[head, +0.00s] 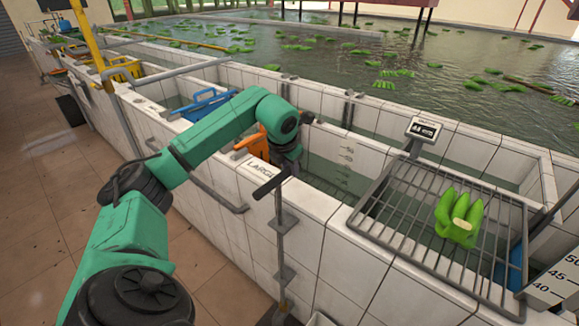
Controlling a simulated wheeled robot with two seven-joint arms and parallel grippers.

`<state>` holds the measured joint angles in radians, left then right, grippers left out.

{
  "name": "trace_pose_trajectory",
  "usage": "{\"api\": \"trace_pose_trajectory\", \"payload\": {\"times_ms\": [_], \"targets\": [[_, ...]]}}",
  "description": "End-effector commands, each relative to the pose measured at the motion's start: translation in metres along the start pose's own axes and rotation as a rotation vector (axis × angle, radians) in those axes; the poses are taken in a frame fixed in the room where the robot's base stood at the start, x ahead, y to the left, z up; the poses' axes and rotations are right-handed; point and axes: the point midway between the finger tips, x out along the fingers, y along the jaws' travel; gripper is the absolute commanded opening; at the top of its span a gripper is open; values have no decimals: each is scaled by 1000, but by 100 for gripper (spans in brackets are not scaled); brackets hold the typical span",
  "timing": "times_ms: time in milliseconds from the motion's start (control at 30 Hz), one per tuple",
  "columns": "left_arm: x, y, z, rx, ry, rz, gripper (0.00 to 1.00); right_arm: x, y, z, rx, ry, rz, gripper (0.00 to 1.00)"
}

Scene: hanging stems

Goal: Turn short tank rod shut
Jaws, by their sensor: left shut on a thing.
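The short tank rod (280,235) stands upright against the outside of the white tiled tank wall, running through brackets down towards the floor. Its dark crossbar handle (268,187) is at the top, near the wall's rim and the "LARGE" label. My left gripper (287,168) reaches down from above and is shut on the top of the rod at the right end of the handle. The fingertips are small and partly hidden by the wrist, so the exact grip is hard to see. My right gripper is not in view.
An orange part (254,145) sits behind my left wrist, and a blue one (203,104) further left. A metal rack (385,240) with green bananas (459,217) and a scale display (424,129) is at right. Tiled floor (40,230) is clear at left.

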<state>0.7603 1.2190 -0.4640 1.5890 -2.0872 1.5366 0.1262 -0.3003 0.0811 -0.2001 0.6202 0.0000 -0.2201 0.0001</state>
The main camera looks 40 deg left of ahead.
Motion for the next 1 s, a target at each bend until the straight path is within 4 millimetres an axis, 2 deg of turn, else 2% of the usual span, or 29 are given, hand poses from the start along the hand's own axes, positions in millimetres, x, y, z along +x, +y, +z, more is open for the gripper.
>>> {"api": "trace_pose_trajectory", "payload": {"times_ms": [733,1000], "targets": [[-1,0,0,3,-3,0,0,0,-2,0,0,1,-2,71],[0,-2,0,65,-16,-25,0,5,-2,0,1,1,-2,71]]}}
